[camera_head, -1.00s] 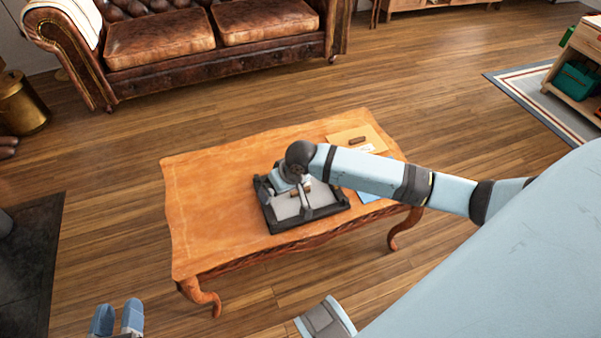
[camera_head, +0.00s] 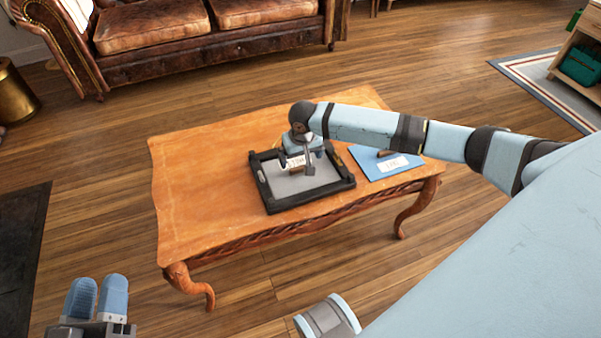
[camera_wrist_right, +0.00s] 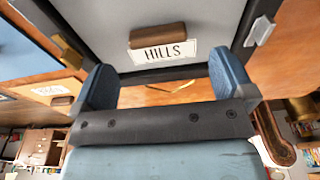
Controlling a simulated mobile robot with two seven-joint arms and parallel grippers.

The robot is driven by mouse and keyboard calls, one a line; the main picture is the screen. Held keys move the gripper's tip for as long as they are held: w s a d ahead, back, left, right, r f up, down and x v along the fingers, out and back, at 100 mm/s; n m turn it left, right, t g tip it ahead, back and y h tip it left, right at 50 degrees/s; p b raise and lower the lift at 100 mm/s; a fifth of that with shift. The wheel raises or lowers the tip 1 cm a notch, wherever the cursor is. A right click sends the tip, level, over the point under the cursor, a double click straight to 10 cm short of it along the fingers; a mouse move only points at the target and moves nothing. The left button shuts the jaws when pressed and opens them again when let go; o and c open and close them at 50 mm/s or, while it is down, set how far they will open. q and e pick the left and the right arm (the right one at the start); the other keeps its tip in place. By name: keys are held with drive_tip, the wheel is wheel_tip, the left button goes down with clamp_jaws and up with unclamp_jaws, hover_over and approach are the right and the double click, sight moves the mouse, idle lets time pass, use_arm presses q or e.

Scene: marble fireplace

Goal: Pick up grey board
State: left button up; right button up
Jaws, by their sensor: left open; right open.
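The grey board (camera_head: 296,184) lies inside a black-framed tray on the wooden table. In the right wrist view the grey board (camera_wrist_right: 110,22) carries a brown handle (camera_wrist_right: 158,36) and a white label reading HILLS (camera_wrist_right: 165,52). My right gripper (camera_head: 298,160) is over the back part of the tray, open and empty. In the wrist view its two blue fingers (camera_wrist_right: 163,68) are spread wide, with the handle ahead of them in the gap, not gripped. My left gripper (camera_head: 98,281) is open and empty, off the table at the lower left.
A blue board (camera_head: 368,160) with a brown handle and label lies right of the black tray (camera_head: 318,201). An orange board (camera_wrist_right: 22,92) also shows in the wrist view. The table's left part (camera_head: 200,190) is clear. A brown leather sofa (camera_head: 160,25) stands behind.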

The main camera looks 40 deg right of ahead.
sight(301, 167)
drive_tip(key=f+b, duration=0.2)
drive_tip(key=f, duration=0.1)
drive_tip(key=f+b, duration=0.1)
drive_tip(key=f, duration=0.1)
drive_tip(key=shift+w+d+f, duration=0.1)
drive_tip(key=shift+w+d, duration=0.1)
drive_tip(key=shift+w, duration=0.05)
use_arm(q)
drive_tip(key=f+g, duration=0.1)
drive_tip(key=f, duration=0.1)
drive_tip(key=f+g, duration=0.1)
drive_tip(key=f, duration=0.1)
drive_tip(key=shift+w+d+f, duration=0.1)
drive_tip(key=shift+d+f, duration=0.1)
drive_tip(key=shift+f, duration=0.2)
use_arm(e)
drive_tip(key=c, duration=1)
